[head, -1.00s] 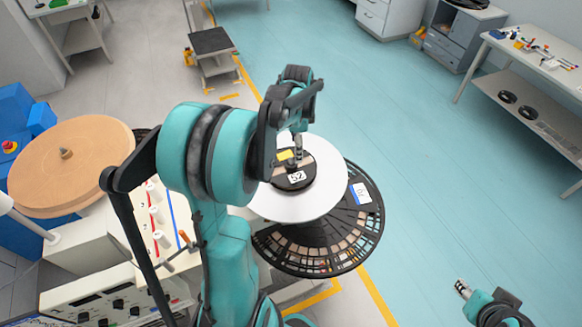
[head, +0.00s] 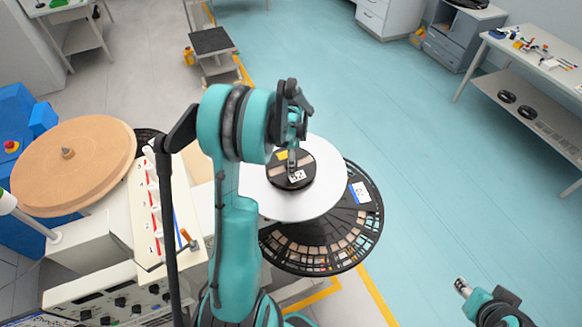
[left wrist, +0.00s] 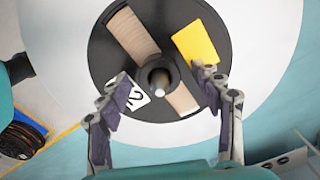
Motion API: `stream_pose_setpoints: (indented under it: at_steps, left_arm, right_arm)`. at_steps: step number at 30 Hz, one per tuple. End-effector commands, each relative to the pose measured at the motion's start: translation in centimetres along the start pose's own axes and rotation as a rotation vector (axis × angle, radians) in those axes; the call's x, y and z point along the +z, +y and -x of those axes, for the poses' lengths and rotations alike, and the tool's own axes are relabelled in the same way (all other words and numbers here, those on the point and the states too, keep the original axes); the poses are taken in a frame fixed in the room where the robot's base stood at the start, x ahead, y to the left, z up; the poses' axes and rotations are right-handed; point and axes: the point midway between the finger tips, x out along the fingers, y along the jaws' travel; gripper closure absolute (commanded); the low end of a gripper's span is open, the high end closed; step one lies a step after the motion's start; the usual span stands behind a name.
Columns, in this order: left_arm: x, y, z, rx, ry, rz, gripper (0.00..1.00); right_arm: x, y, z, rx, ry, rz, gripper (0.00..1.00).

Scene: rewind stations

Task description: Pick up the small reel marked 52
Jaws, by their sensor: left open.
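The small black reel (head: 308,172) lies flat on a white disc (head: 328,200). It has a yellow label and a white label, which reads 52 in the earlier head view. In the left wrist view the reel (left wrist: 190,20) shows a central hub post (left wrist: 158,78) and tan wound material through two windows. One finger covers part of the white label (left wrist: 134,97). My left gripper (left wrist: 162,88) is open and empty above the reel, its fingers on either side of the hub; whether they touch the reel I cannot tell. My right gripper (head: 462,287) is far off at lower right; its jaws are unclear.
A large dark slotted reel (head: 368,222) lies under the white disc. A workbench (head: 540,65) stands at the right. The teal floor between is clear.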

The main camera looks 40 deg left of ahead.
Motion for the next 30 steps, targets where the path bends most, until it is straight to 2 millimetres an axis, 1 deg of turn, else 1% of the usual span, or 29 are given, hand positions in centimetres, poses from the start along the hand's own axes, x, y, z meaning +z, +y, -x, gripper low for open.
stream_pose_setpoints:
  at_steps: [1,2,3,5,6,8,9,16,20,23,30]
  left_arm:
    - [0.0,0.0,0.0,0.000,0.000,0.000,0.37]
    - [0.0,0.0,0.0,0.000,0.000,0.000,0.45]
    - [0.0,0.0,0.0,0.000,0.000,0.000,0.56]
    - [0.0,0.0,0.0,0.000,0.000,0.000,0.72]
    - [0.0,0.0,0.0,0.000,0.000,0.000,0.82]
    - [0.0,0.0,0.0,0.000,0.000,0.000,0.98]
    - [0.0,0.0,0.0,0.000,0.000,0.000,1.00]
    - [0.0,0.0,0.1,0.000,0.000,0.000,1.00]
    - [0.0,0.0,0.7,0.000,0.000,0.000,1.00]
    - [0.0,0.0,1.7,0.000,0.000,0.000,1.00]
    - [0.0,0.1,5.3,0.000,0.000,0.000,1.00]
  right_arm:
    - [0.0,0.0,0.0,0.000,0.000,0.000,0.60]
    - [0.0,0.0,0.0,0.000,0.000,0.000,0.60]
    - [0.0,0.0,0.0,0.000,0.000,0.000,0.60]
    - [0.0,0.0,0.0,0.000,0.000,0.000,0.60]
    - [0.0,0.0,0.0,0.000,0.000,0.000,0.60]
    - [0.0,0.0,0.0,0.000,0.000,0.000,0.60]
    - [0.0,0.0,0.0,0.000,0.000,0.000,0.60]
    - [0.0,0.0,0.0,0.000,0.000,0.000,0.60]
    - [0.0,0.0,-0.1,0.000,0.000,0.000,0.60]
    - [0.1,0.0,-0.1,0.000,0.000,0.000,0.60]
    - [0.2,0.0,-0.3,0.000,0.000,0.000,0.60]
